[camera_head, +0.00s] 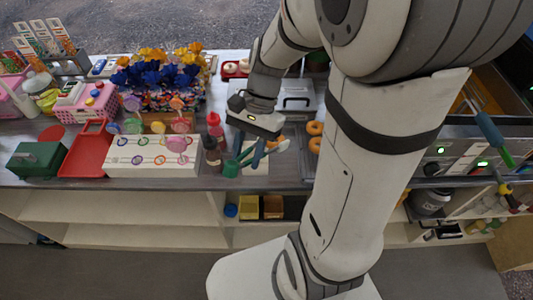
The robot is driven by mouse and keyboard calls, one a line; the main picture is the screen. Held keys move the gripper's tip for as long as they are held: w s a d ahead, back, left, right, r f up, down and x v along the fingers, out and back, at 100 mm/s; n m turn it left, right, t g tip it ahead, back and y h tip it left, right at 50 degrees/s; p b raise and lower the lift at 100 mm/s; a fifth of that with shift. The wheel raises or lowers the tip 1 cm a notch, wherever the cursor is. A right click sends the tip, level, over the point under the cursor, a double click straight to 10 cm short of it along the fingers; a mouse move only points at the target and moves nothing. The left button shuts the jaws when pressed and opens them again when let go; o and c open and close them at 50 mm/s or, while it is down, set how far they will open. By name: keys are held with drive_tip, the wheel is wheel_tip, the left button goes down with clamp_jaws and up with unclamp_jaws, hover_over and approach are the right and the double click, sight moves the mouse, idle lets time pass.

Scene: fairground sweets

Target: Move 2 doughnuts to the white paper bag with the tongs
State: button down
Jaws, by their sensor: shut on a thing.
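My gripper (257,138) hangs over the counter, left of my arm, and is shut on the tongs (258,154), which show as blue and green pieces below it. Where the tongs' tips end is too small to tell. Two orange-brown doughnuts (314,128) sit to the right of my gripper, one behind the other, partly hidden by my forearm. I cannot make out a white paper bag for certain; my arm hides part of the counter.
Red and dark bottles (214,130) stand just left of my gripper. A white lollipop stand (140,160), a red tray (88,150) and a dark green box (36,160) fill the left counter. A grey metal case (293,96) is behind. Shelves lie below the front edge.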

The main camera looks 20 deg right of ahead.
drive_tip(key=w+a+f+b, duration=0.3)
drive_tip(key=a+f, duration=0.2)
drive_tip(key=shift+a+b, duration=0.2)
drive_tip(key=shift+b, duration=0.2)
drive_tip(key=c, duration=1.6)
unclamp_jaws()
drive_tip(key=shift+o, duration=0.2)
drive_tip(key=shift+o, duration=0.3)
drive_tip(key=shift+o, duration=0.3)
drive_tip(key=shift+r, duration=0.1)
drive_tip(key=shift+c, duration=0.2)
